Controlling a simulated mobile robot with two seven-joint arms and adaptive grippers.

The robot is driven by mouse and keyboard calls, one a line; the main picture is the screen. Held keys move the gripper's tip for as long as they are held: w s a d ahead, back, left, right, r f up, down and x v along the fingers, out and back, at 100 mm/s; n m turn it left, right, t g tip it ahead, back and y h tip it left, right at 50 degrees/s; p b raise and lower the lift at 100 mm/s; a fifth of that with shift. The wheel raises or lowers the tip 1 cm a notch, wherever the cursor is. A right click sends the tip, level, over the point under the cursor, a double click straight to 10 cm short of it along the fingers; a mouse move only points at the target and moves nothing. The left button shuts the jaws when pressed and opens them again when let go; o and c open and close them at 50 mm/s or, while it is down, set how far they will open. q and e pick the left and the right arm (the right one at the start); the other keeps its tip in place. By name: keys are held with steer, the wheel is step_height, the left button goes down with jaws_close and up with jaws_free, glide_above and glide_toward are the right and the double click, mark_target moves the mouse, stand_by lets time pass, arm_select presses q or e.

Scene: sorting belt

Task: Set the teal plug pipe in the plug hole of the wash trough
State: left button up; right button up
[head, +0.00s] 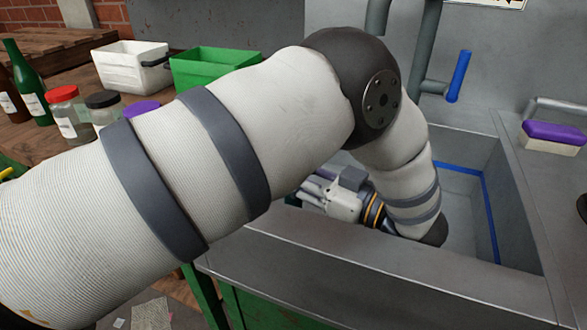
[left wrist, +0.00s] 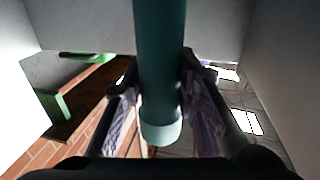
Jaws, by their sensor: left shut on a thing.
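The wash trough (head: 380,262) is a grey metal basin in the right half of the head view, with a blue line around its inner walls. My left arm reaches over its rim and hides much of the inside. My left gripper (head: 310,192) is low in the trough, pointing left in the picture. The teal plug pipe (left wrist: 160,60) stands out in the left wrist view, running from the top edge down between the two fingers, which are shut on it. Its lighter rounded end (left wrist: 160,132) shows near the fingers. The plug hole is not visible. My right gripper is not in view.
A tap with a blue lever (head: 459,76) rises behind the trough. A purple-topped brush or sponge (head: 553,134) lies on the right ledge. On the wooden bench at left are a white bin (head: 122,68), a green bin (head: 215,62), bottles and lidded jars (head: 68,112).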

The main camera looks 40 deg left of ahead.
arm_select(q)
steer(key=shift+f, duration=0.4)
stand_by(0.3)
steer(key=o, duration=1)
steer(key=shift+o, duration=0.2)
steer(key=shift+f, duration=0.1)
